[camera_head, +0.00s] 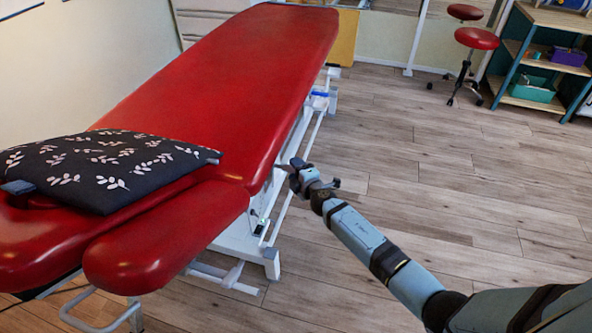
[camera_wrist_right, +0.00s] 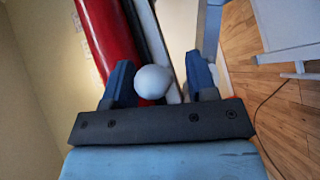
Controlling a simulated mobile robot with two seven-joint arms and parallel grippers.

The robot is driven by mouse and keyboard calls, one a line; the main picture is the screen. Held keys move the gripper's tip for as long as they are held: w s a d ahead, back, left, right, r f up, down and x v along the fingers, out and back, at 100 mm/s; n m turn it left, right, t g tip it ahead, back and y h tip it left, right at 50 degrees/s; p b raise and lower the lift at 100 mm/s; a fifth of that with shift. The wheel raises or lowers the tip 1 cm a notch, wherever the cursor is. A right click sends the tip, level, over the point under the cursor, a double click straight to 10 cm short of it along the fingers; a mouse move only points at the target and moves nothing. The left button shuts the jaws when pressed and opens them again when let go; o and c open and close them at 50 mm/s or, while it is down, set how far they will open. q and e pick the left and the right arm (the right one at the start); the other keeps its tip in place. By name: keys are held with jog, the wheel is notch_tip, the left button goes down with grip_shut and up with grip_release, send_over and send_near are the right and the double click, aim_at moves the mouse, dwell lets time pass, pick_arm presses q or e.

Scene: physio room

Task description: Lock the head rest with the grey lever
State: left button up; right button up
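A pale grey round knob (camera_wrist_right: 153,82), which looks like the end of the grey lever, sits between the two fingers of my right gripper (camera_wrist_right: 160,84) in the wrist view. It is close to the left finger, with a gap to the right finger, so the gripper is open around it. In the head view my right gripper (camera_head: 297,172) is beside the right edge of the red table, and I cannot make out the lever there. The red head rest (camera_head: 30,250) is at the near left end, partly under a dark leaf-patterned pillow (camera_head: 105,168).
The long red treatment table (camera_head: 230,70) stands on a white frame (camera_head: 240,240). A red side pad (camera_head: 165,240) juts toward me. The wooden floor (camera_head: 440,170) to the right is clear. A red stool (camera_head: 476,40) and a shelf (camera_head: 540,60) are at the back right.

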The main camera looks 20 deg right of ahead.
pick_arm(q)
jog(key=shift+r, duration=0.15)
pick_arm(e)
jog(key=shift+s+r, duration=0.15)
jog(key=shift+s, duration=0.15)
pick_arm(q)
jog(key=p, duration=0.2)
jog(key=shift+s+a+p, duration=0.15)
jog(key=shift+a+p, duration=0.05)
jog(key=shift+p, duration=0.15)
pick_arm(e)
jog(key=s+d+r, duration=0.1)
jog(key=s, duration=1.2)
jog(key=shift+d+r, duration=0.3)
jog(key=shift+r, duration=0.05)
pick_arm(q)
jog(key=shift+r, duration=0.1)
